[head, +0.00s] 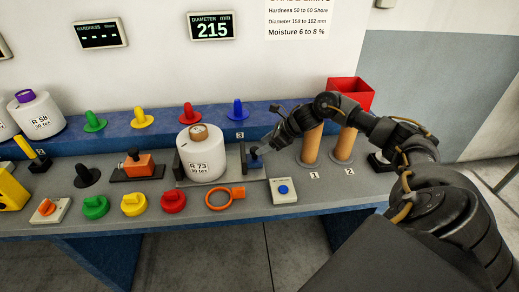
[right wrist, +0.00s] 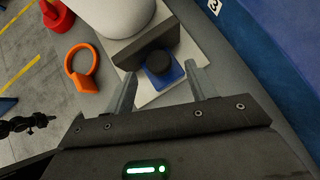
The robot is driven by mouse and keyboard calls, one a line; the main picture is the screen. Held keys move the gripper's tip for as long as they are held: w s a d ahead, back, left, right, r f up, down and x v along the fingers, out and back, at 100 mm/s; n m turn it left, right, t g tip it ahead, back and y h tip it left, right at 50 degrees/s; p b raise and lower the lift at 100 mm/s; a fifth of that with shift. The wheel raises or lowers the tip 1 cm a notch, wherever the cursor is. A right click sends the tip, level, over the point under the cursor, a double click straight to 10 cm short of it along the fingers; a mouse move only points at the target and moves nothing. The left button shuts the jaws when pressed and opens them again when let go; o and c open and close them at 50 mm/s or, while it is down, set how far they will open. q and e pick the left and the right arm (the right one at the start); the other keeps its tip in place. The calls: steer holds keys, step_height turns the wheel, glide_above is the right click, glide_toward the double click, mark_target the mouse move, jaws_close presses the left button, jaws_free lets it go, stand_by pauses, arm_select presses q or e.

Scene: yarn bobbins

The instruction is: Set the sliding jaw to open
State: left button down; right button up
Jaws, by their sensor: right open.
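The sliding jaw (head: 243,157) is a dark upright plate on a grey base at the right side of the white bobbin R 73 (head: 203,160). In the right wrist view, the jaw's dark plate (right wrist: 145,46) stands close to the bobbin (right wrist: 112,14); whether they touch is unclear. A black knob on a blue block (right wrist: 162,68) sits behind the plate. My right gripper (head: 259,149) is at this knob. In the right wrist view, its two fingers (right wrist: 161,80) are open, with the knob and block between their tips. My left gripper is not in the head view.
An orange ring (head: 225,198) and a blue-button box (head: 284,190) lie in front of the fixture. Brown posts (head: 311,146) and a red bin (head: 352,92) stand to the right. Coloured cones line the back ledge. A display (head: 211,27) reads 215.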

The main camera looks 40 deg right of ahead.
steer(key=b+v, duration=0.2)
steer(key=v, duration=0.5)
steer(key=shift+s+r, duration=0.25)
steer(key=shift+d, duration=0.1)
